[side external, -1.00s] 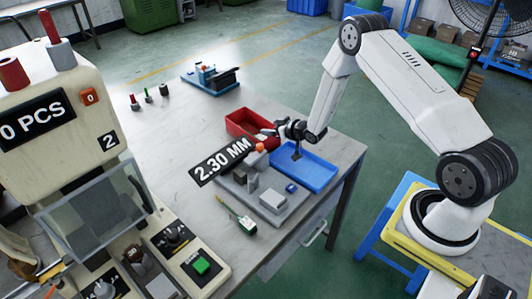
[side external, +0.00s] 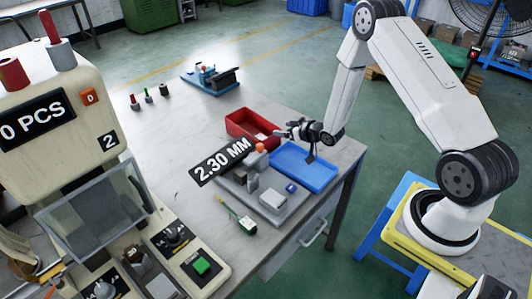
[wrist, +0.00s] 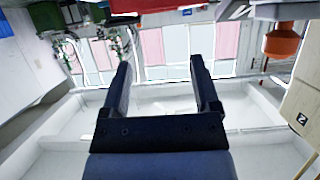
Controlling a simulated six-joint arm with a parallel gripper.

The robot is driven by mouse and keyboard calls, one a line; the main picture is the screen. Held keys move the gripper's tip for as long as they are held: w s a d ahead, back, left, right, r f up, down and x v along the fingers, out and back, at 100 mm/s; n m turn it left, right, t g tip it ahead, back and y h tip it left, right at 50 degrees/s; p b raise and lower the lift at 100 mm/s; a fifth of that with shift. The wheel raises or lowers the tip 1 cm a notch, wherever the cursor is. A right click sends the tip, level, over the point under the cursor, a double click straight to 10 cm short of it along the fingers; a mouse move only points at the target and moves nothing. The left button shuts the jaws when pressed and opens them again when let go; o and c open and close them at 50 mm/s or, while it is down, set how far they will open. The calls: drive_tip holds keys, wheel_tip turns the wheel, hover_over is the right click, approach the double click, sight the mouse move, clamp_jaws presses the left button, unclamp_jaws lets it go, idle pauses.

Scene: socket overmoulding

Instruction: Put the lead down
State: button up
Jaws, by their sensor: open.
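My gripper (side external: 284,131) is open, beside the right end of the red tray (side external: 240,120) and above the back edge of the blue tray (side external: 318,178). The wrist view shows the two dark fingers of my gripper (wrist: 163,75) spread apart with nothing between them. I cannot make out the lead for certain. A small pale patch (side external: 261,137) shows inside the red tray, too small to identify.
A grey fixture plate (side external: 277,202) with blocks and an orange-topped part (side external: 260,148) stands in front of the trays. A green-handled tool (side external: 245,222) lies on the table. A blue fixture (side external: 210,80) stands farther back.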

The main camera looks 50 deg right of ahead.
drive_tip(key=shift+r, duration=0.1)
drive_tip(key=s+a+r+g, duration=0.6)
drive_tip(key=a+r, duration=0.2)
drive_tip(key=r, duration=0.1)
drive_tip(key=s+a+r+g, duration=0.2)
drive_tip(key=s+a, duration=0.2)
drive_tip(key=s, duration=0.3)
drive_tip(key=s+a+r+g, duration=0.3)
drive_tip(key=s+a, duration=0.1)
drive_tip(key=s, duration=0.4)
